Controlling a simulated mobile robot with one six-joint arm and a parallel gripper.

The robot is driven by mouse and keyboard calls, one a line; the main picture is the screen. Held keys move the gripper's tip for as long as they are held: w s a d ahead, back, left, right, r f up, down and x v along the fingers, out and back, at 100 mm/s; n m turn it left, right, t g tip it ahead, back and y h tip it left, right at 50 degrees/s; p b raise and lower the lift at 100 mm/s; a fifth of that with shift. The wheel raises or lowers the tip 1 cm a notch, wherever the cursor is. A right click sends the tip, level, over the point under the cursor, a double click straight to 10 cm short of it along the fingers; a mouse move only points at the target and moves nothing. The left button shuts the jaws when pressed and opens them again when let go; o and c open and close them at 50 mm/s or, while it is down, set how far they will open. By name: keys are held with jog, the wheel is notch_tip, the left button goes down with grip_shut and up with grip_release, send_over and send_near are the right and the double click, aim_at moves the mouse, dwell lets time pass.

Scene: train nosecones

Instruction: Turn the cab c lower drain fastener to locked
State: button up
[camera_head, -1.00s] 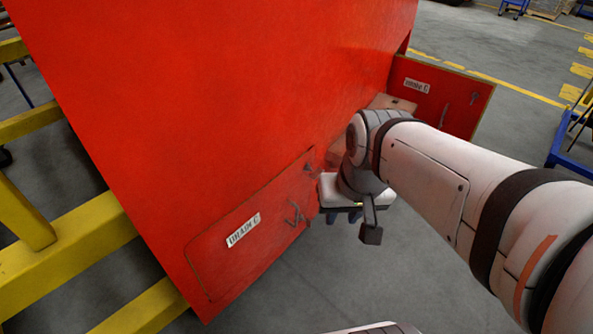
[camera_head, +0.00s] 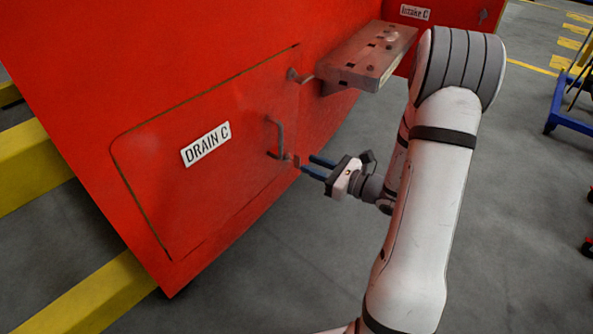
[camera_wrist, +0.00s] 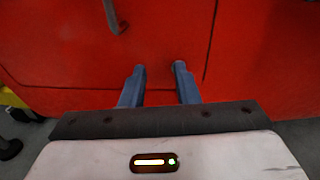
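The red panel labelled DRAIN C (camera_head: 160,185) is closed, flush in the red nosecone side. Its lower fastener (camera_head: 290,158) is a small grey part at the right edge, just below the grey handle (camera_head: 273,135). An upper fastener (camera_head: 297,76) sits near the top right corner. My gripper (camera_head: 306,163) is open, its two blue fingers pointing at the panel edge close to the lower fastener. I cannot tell if they touch it. In the wrist view the fingertips (camera_wrist: 159,67) are apart before the red surface, the handle (camera_wrist: 114,18) shows above left, and no fastener is clear.
A grey box-like ledge (camera_head: 368,58) juts from the red side above my gripper. An open red door labelled Intake C (camera_head: 450,12) stands behind it. Yellow beams (camera_head: 40,170) lie at left, a blue cart (camera_head: 570,122) at right. The floor between is clear.

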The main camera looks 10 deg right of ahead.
aim_at(300, 158)
jog(key=shift+m+t+h, duration=0.5)
jog(key=shift+m+t, duration=0.1)
jog(key=shift+m, duration=0.2)
jog(key=w+a, duration=0.1)
jog(key=w, duration=0.1)
jog(key=w+a+f+b, duration=0.1)
jog(key=w, duration=0.1)
jog(key=w+a+f, duration=0.1)
jog(key=w, duration=0.2)
jog(key=shift+f, duration=0.1)
jog(key=shift+c, duration=0.6)
grip_shut()
